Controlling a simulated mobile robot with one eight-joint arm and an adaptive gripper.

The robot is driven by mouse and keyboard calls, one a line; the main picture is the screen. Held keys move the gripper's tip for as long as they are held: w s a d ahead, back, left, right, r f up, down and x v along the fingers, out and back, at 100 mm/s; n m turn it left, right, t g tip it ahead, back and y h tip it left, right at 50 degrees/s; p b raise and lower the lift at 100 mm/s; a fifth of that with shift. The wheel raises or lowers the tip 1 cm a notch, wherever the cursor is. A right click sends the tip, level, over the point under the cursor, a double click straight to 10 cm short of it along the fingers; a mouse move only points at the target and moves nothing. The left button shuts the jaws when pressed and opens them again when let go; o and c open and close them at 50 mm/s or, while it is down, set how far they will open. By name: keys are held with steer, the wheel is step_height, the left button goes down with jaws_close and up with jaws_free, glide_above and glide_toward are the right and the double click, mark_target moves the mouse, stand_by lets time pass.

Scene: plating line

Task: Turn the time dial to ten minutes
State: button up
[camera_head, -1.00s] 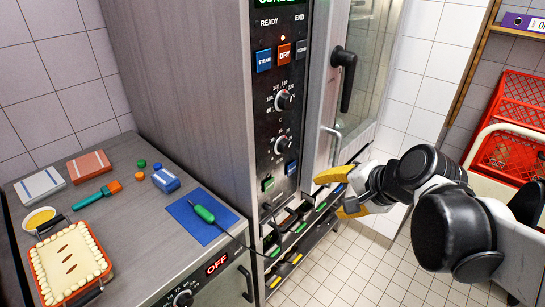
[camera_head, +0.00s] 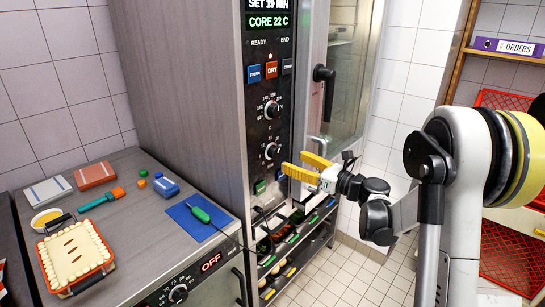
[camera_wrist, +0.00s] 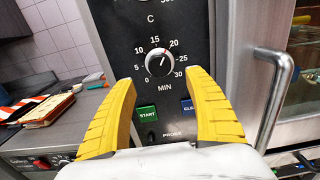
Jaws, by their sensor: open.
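The time dial (camera_head: 271,151) is a dark knob on the oven's black control panel, below the temperature dial (camera_head: 272,110). In the wrist view the time dial (camera_wrist: 158,62) has a MIN scale from 0 to 30, and its pointer leans up and right, between 15 and 20. The display (camera_head: 268,5) reads SET 19 MIN, above CORE 22 C. My gripper (camera_head: 299,164) is open, with yellow fingers just right of and below the dial in the head view. In the wrist view the fingers (camera_wrist: 160,80) flank the dial's lower sides, apart from it and empty.
A green START button (camera_wrist: 146,113) and a blue button (camera_wrist: 188,106) lie below the dial. The oven door handle (camera_wrist: 276,100) stands out close to the right finger. A counter with a pie dish (camera_head: 75,257) and a green-handled probe (camera_head: 200,214) is at left.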

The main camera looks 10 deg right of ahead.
mark_target(277, 154)
steer(key=b+x, duration=0.1)
steer(key=x, duration=0.7)
steer(key=shift+w+a+b, duration=0.1)
steer(key=shift+b, duration=0.3)
steer(key=c, duration=1.2)
